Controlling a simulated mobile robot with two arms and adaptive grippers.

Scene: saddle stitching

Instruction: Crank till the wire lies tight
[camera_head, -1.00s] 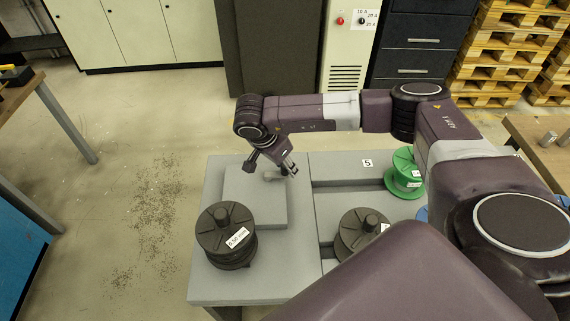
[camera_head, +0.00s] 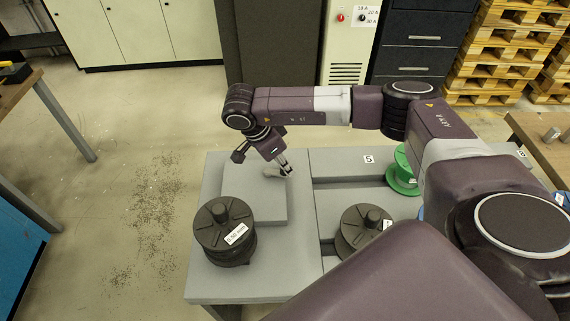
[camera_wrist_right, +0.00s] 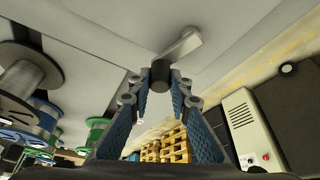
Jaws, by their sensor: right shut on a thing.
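A grey crank arm (camera_wrist_right: 185,44) with a dark knob (camera_wrist_right: 160,73) shows in the right wrist view. In the head view the crank (camera_head: 272,172) sits at a grey block (camera_head: 250,207) on the grey workbench. My right gripper (camera_head: 287,170) is shut on the crank knob, and its fingers are on both sides of it in the wrist view (camera_wrist_right: 162,88). A dark spool (camera_head: 223,213) with a wire-size label stands in front of the block. No wire can be made out. My left gripper is out of view.
A second dark spool (camera_head: 366,217) and a green spool (camera_head: 401,181) stand to the right in the bench (camera_head: 337,163). My right arm crosses over the bench's right side. Open floor (camera_head: 120,190) lies to the left.

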